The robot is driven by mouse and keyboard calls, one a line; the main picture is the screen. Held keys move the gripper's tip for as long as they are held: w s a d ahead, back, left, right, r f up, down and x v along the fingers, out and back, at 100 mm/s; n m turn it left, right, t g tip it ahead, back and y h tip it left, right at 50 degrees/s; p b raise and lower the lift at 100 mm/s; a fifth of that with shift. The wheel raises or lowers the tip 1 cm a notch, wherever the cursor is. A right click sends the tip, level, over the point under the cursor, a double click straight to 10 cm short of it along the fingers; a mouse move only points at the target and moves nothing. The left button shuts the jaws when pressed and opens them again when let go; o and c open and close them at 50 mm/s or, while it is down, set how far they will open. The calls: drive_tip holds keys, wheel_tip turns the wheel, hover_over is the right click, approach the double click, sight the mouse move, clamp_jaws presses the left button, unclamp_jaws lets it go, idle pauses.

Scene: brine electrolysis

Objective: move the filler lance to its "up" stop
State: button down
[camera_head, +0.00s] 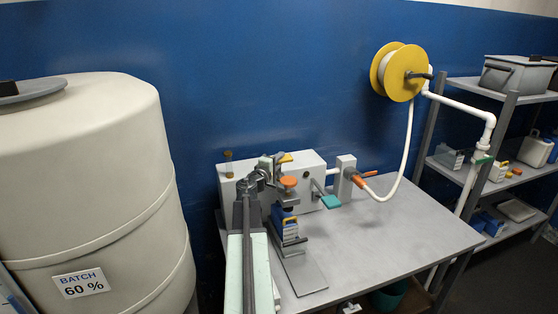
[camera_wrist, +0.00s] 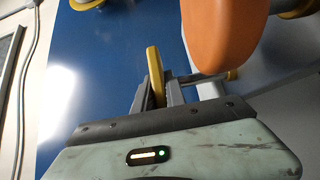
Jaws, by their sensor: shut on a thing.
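My gripper (camera_head: 276,163) is in front of the white box-shaped unit (camera_head: 308,170) on the table. In the wrist view my gripper (camera_wrist: 158,92) is shut on a narrow yellow handle (camera_wrist: 154,66). The same yellow handle (camera_head: 286,158) shows in the head view near the top of the unit. It appears to belong to the filler lance, but the lance's shaft and stops cannot be made out behind my arm. An orange knob (camera_head: 289,182) is just below the handle; it looms large and close to the right of my fingers in the wrist view (camera_wrist: 220,35).
A small blue-and-white container (camera_head: 289,229) stands below the orange knob. A teal lever (camera_head: 330,201) and an orange-handled valve (camera_head: 357,180) are to the right. A hose runs up to a yellow reel (camera_head: 400,72). A large tank (camera_head: 95,190) is at left. The table's right side (camera_head: 400,235) is clear.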

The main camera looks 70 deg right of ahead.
drive_tip(key=c, duration=1.4)
unclamp_jaws()
drive_tip(key=shift+a+r, duration=0.1)
drive_tip(key=shift+r, duration=0.15)
drive_tip(key=shift+f, duration=0.1)
drive_tip(key=a, duration=0.7)
drive_tip(key=shift+w+a, duration=0.35)
drive_tip(key=shift+w, duration=0.05)
